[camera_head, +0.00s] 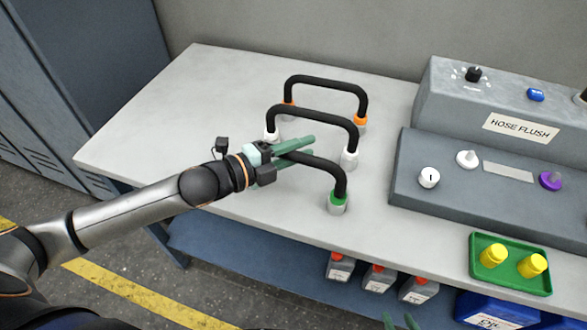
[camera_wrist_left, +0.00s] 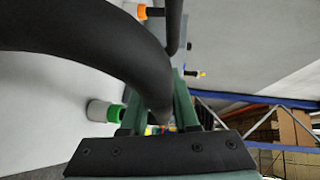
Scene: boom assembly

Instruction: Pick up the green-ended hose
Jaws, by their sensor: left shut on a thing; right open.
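The green-ended hose (camera_head: 338,176) is a black bent tube at the front of the row on the table. Its right green end (camera_head: 338,201) sits in a pale collar on the table; its left end is hidden behind my gripper. My left gripper (camera_head: 306,149) is shut on the hose's upper stretch. In the left wrist view the black hose (camera_wrist_left: 95,40) passes between the green fingers, and one green end (camera_wrist_left: 108,112) shows at left. My right gripper (camera_head: 400,321) shows only its green fingertips at the bottom edge, open and apart from the hose.
A white-ended hose (camera_head: 318,111) and an orange-ended hose (camera_head: 328,80) stand close behind. A grey hose-flush unit (camera_head: 440,190) is at right, with a green tray (camera_head: 510,282) of yellow caps in front. The table's left part (camera_head: 190,110) is clear.

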